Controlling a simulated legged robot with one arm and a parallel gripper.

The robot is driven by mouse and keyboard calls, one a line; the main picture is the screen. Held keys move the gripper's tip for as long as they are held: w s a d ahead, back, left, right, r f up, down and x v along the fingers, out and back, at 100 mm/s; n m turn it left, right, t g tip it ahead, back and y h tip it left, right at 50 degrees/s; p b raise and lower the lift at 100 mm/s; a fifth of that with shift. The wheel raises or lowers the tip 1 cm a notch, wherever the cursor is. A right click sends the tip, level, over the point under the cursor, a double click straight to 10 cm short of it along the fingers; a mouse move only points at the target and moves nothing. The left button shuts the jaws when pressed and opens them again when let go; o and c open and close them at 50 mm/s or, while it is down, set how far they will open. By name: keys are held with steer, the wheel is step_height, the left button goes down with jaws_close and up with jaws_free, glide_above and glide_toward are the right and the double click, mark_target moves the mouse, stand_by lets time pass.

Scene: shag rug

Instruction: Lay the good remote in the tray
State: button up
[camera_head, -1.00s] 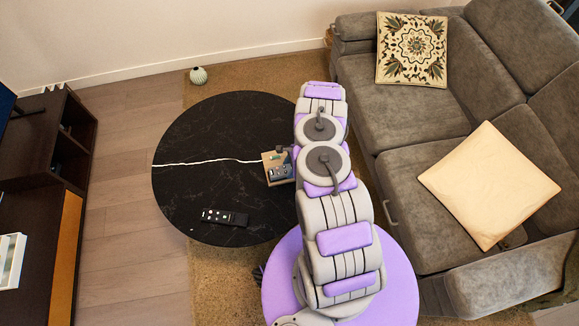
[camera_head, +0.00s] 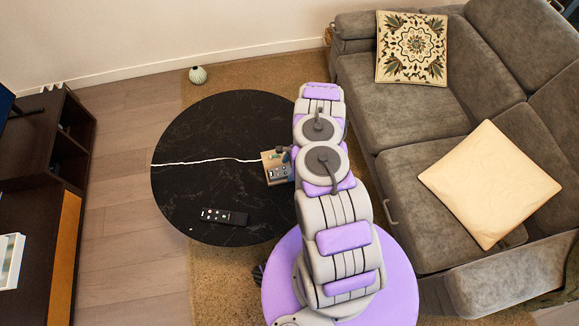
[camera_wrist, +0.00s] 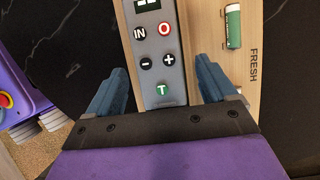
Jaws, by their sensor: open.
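A black remote (camera_head: 224,217) with light buttons lies on the round black table near its front edge. A grey device with a small display and buttons marked IN, O, minus, plus and T (camera_wrist: 157,76) lies on a light wooden holder (camera_wrist: 245,92); I cannot tell whether it is a remote. My gripper (camera_wrist: 162,72) is open above it, one blue finger at each side, with nothing clearly held. In the head view my arm partly covers the wooden holder (camera_head: 268,156). A white open container (camera_head: 10,260), perhaps the tray, is at the far left, cut by the picture edge.
A green battery (camera_wrist: 233,26) lies in the holder beside the word FRESH. The black table (camera_head: 195,135) has a pale line across it and is bare at the left and back. A grey sofa (camera_head: 410,170) stands right, a dark cabinet (camera_head: 40,150) left.

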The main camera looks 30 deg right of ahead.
steer(key=p+v, duration=0.5)
steer(key=v, duration=1.2)
steer(key=shift+r, duration=0.25)
steer(key=shift+d, duration=0.1)
steer(key=w+a+r+n+y, duration=0.1)
steer(key=w+a+r+n, duration=0.15)
steer(key=a+r, duration=0.45)
steer(key=w+a+r+n, duration=0.1)
steer(key=a+r+n, duration=0.3)
steer(key=r, duration=0.7)
steer(key=s+a+r+n+g, duration=0.1)
steer(key=s+a+r+n, duration=0.2)
steer(key=r, duration=0.4)
steer(key=s+a+r+n+g, duration=0.1)
steer(key=s+a+r+n, duration=0.1)
steer(key=s+a+r, duration=0.3)
steer(key=s+a+r+n+h, duration=0.3)
steer(key=s+r+n, duration=0.2)
steer(key=s+r, duration=0.6)
steer(key=s+d+r+n+h, duration=0.1)
steer(key=s+r+n, duration=0.1)
steer(key=s, duration=0.5)
steer(key=s+r+n+h, duration=0.1)
steer(key=s+r+n, duration=0.1)
steer(key=s, duration=0.6)
steer(key=shift+s+d+r+g, duration=0.2)
steer(key=shift+d+r+g, duration=0.2)
steer(key=shift+r, duration=0.15)
